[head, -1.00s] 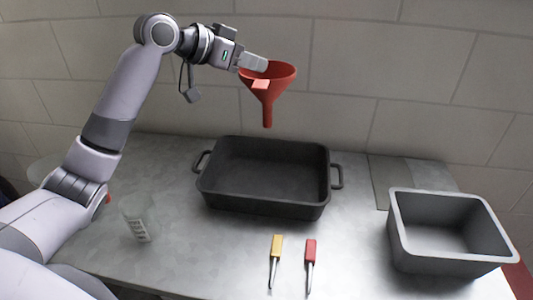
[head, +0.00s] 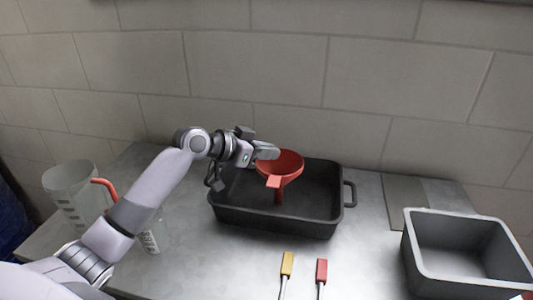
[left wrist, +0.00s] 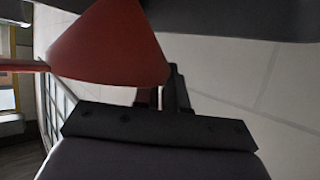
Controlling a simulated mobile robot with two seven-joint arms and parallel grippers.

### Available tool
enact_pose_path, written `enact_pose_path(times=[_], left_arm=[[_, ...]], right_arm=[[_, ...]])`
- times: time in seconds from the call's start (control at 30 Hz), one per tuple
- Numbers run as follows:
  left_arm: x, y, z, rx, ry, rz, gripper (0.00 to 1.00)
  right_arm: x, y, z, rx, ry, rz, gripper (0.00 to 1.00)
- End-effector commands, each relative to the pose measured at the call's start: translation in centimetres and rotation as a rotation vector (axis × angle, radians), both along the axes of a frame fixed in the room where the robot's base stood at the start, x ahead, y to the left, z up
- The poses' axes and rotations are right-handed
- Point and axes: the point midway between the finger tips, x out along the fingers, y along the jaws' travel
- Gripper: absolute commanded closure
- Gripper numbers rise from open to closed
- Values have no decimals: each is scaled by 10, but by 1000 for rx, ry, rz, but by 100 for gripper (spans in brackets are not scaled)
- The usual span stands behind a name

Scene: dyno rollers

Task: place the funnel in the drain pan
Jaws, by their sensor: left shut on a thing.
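The red funnel (head: 287,163) is upright, wide mouth up, with its spout pointing down inside the outline of the black drain pan (head: 275,222). I cannot tell whether the spout touches the pan floor. My left gripper (head: 268,152) is shut on the funnel's rim at its left side, above the pan. In the left wrist view the funnel (left wrist: 112,48) fills the upper left, close to the dark gripper parts. The pan rests on the metal table, and my left arm covers part of its left side. My right gripper is not in view.
A grey open bin (head: 465,273) stands at the right. A yellow-handled (head: 287,264) and a red-handled screwdriver (head: 321,271) lie in front of the pan. A clear jug with a red handle (head: 75,190) and a clear bottle (head: 150,238) stand at the left. A wall is behind.

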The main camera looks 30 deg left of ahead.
Motion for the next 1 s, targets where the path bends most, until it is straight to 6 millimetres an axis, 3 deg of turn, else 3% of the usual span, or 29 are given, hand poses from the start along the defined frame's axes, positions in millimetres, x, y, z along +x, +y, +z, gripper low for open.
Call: enact_pose_path(times=[0.4,0.5,0.87,1.0], left_arm=[[0,1,-10,1,-2,1,100],[0,0,-10,1,-2,1,63],[0,0,-5,1,-2,1,63],[-10,8,-1,3,-2,3,63]], right_arm=[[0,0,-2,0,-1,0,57],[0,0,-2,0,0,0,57],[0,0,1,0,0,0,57],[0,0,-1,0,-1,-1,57]])
